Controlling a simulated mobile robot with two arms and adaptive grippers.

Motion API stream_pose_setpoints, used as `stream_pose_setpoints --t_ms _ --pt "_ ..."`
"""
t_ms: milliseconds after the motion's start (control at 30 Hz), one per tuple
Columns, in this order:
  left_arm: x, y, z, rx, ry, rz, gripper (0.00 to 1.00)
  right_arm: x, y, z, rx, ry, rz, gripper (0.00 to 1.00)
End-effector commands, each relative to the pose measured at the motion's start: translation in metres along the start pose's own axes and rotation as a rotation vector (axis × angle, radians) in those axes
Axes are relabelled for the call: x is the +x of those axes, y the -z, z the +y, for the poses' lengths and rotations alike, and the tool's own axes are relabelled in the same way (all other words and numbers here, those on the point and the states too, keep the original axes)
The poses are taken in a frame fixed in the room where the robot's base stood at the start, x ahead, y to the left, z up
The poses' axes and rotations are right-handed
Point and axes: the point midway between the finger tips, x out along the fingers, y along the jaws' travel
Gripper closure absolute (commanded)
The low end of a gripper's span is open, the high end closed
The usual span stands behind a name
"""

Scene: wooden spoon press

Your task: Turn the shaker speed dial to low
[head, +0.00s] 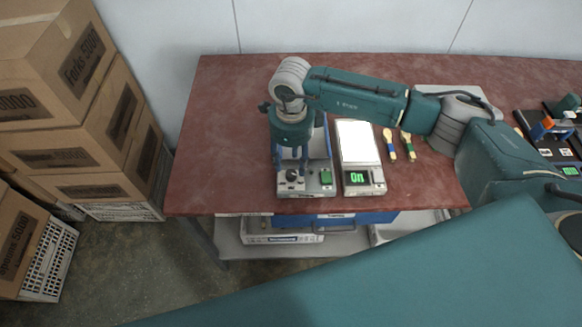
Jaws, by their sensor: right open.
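The shaker (319,165) is a grey and white device near the front edge of the red table, with a green part at its front right. Its dark speed dial (292,175) sits at the front left of its top. My right gripper (291,164) points down just above and behind the dial, with its fingers apart. It hides part of the shaker's top. I cannot tell whether the fingers touch the dial, and the dial's setting is too small to read. My left gripper is out of view.
A white-topped device (358,143) with a lit green display stands right of the shaker. Two small brush-like tools (408,145) lie beside it. My right arm spans the table from the right. Brown boxes (78,140) are stacked at left. The table's left end is clear.

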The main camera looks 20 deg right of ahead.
Motion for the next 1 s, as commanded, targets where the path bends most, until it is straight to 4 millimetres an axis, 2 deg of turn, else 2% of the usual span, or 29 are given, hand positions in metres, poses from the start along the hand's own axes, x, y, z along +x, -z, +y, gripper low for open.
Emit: stream_pose_setpoints --t_ms 100,300,667,733,900,1000 --pt "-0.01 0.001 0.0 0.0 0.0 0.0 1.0 0.02 0.0 0.001 0.001 -0.004 0.002 0.55" --pt "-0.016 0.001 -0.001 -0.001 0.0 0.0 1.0 0.046 -0.001 0.001 0.001 -0.002 -0.001 0.55" --pt "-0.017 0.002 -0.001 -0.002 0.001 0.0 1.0 0.054 -0.001 0.001 -0.001 -0.001 -0.003 0.55" --pt "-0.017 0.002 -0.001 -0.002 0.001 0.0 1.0 0.054 -0.001 0.001 0.0 -0.001 -0.003 0.63" --pt "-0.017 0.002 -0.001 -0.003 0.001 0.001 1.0 0.053 -0.001 0.001 0.0 -0.001 -0.003 0.97" --pt "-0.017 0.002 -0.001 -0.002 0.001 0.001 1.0 0.053 -0.001 0.001 0.0 -0.001 -0.003 1.0"
